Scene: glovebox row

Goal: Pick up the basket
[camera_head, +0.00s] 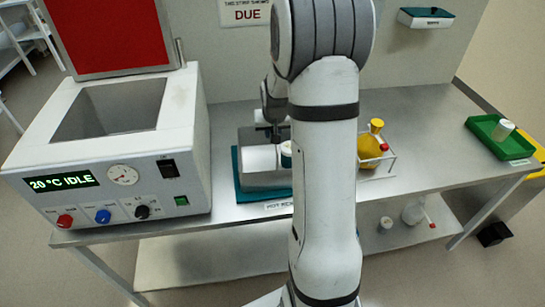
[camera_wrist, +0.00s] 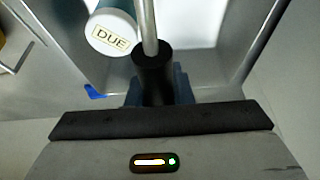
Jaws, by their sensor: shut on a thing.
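My gripper (camera_wrist: 158,92) is shut around a black handle grip (camera_wrist: 152,65) on a thin metal rod (camera_wrist: 148,22) in the wrist view. In the head view my gripper is mostly hidden behind my arm, above a grey metal box (camera_head: 262,181) on a teal mat (camera_head: 237,178). This box looks like the basket; the join between it and the handle is hidden. A white cylinder (camera_head: 257,158) shows at the box. A white-lidded jar marked DUE (camera_wrist: 110,38) is beside the rod in the wrist view. I cannot tell whether the basket is off the mat.
A white bath (camera_head: 140,186) with an open red lid (camera_head: 108,35) stands left, its display reading 20 °C IDLE. A yellow flask (camera_head: 368,148) stands in a wire rack (camera_head: 391,165) right of my arm. A green tray (camera_head: 483,128) holds a white cup. The steel bench (camera_head: 425,130) is clear between them.

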